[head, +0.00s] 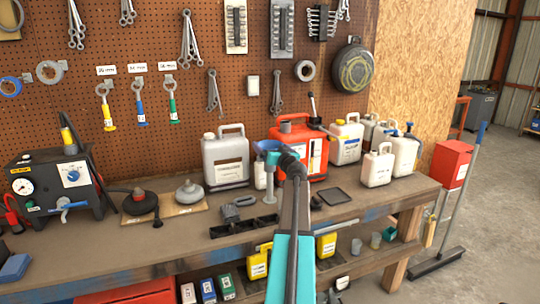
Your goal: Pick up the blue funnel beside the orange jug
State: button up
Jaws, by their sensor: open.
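The orange jug (315,151) stands upright at the back of the workbench, with a pale label on its front. The blue funnel (266,146) is just left of the jug, with its wide mouth up and its narrow part lower down. My gripper (273,158) is at the funnel, in front of the jug's left side. My arm comes up from the bottom middle and hides part of the jug.
A grey jug (225,160) stands left of the funnel, and a small white bottle (260,174) is close by it. Several white jugs stand to the right, including a front one (377,168). A black tray (335,196) lies on the workbench (180,237). A tool pegboard (150,45) rises behind.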

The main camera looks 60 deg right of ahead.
jog(key=c, duration=0.9)
jog(key=shift+r, duration=0.15)
jog(key=shift+c, duration=0.2)
jog(key=shift+r+b, duration=0.6)
jog(key=shift+r, duration=0.8)
jog(key=shift+s+a+r, duration=0.1)
jog(key=shift+s+r, duration=0.05)
jog(key=shift+r, duration=0.05)
jog(key=a+b+v, duration=0.1)
jog(key=b+v, duration=0.1)
jog(key=v, duration=0.5)
jog(key=w+a+r+b+v, duration=0.1)
jog(key=b+v, duration=0.1)
jog(key=v, duration=0.6)
jog(key=shift+a+r, duration=0.2)
jog(key=shift+r, duration=0.1)
